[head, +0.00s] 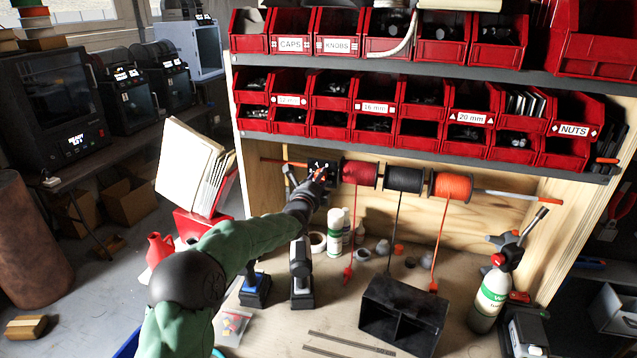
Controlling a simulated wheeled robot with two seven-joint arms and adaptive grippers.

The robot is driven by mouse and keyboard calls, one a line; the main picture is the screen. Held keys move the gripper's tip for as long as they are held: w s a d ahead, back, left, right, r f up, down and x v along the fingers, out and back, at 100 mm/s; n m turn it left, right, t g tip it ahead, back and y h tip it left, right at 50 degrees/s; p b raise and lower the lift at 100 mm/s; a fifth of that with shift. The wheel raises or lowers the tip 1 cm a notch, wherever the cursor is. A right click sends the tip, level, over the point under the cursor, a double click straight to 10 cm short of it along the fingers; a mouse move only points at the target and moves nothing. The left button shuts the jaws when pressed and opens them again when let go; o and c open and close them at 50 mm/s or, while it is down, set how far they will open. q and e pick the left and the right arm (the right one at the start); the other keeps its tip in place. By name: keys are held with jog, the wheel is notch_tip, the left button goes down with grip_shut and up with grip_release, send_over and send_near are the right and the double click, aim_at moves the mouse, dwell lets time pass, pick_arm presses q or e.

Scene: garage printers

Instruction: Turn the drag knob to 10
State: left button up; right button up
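A small black box with white markings (322,167) sits at the left end of the spool rod, under the red bins; it seems to be the drag knob's housing. The knob itself and any number on it are too small and too covered to read. My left arm, in a green sleeve, reaches up from the bottom left. My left gripper (316,182) is at the front of the box, over its lower part. I cannot tell whether its fingers touch the knob or how far they are closed. My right gripper is not in view.
Dark red (359,173), black (403,179) and orange (452,186) spools hang on the rod right of the box. Red bins (374,124) fill the shelf above. A black divided box (404,305), bottles and a cordless tool (301,272) stand on the bench.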

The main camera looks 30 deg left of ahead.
pick_arm(q)
jog(key=m, duration=0.6)
jog(key=shift+f, duration=0.1)
dwell(0.5)
jog(key=o, duration=1.1)
jog(key=shift+o, duration=0.2)
jog(key=v, duration=1.2)
